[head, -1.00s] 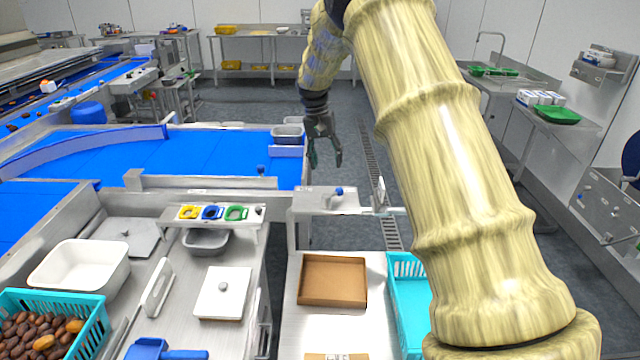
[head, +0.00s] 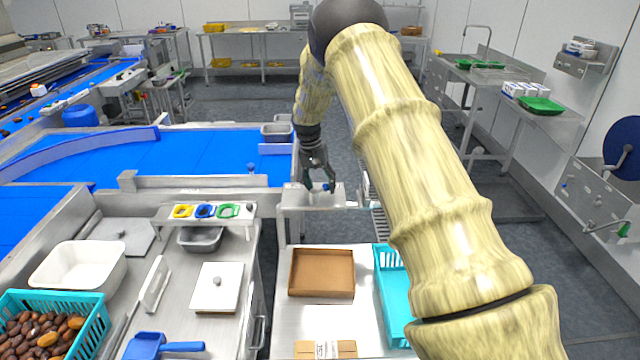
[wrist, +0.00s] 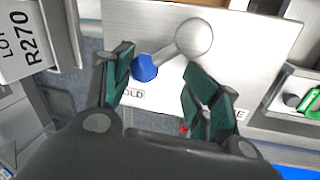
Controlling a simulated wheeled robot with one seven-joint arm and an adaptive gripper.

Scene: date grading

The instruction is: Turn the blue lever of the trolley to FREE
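The lever shows in the wrist view as a metal arm running from a round silver hub (wrist: 194,38) to a blue knob (wrist: 145,67). It is mounted on a steel plate (wrist: 250,50). The knob sits by a partly hidden label (wrist: 133,93) reading "OLD"; a label ending in "E" (wrist: 241,114) is to the right, mostly hidden by a finger. My gripper (wrist: 160,85) is open, with the knob between its fingertips, closer to the left one; contact cannot be told. In the head view my gripper (head: 320,189) is over the plate, by the blue knob (head: 327,187).
A cardboard box (head: 322,272) and a turquoise crate (head: 390,300) are on the steel surface in front of the plate. The blue conveyor (head: 200,152) lies to the left. A sign (wrist: 25,45) reading "LOT R270" is at the wrist view's left edge. Open floor lies behind.

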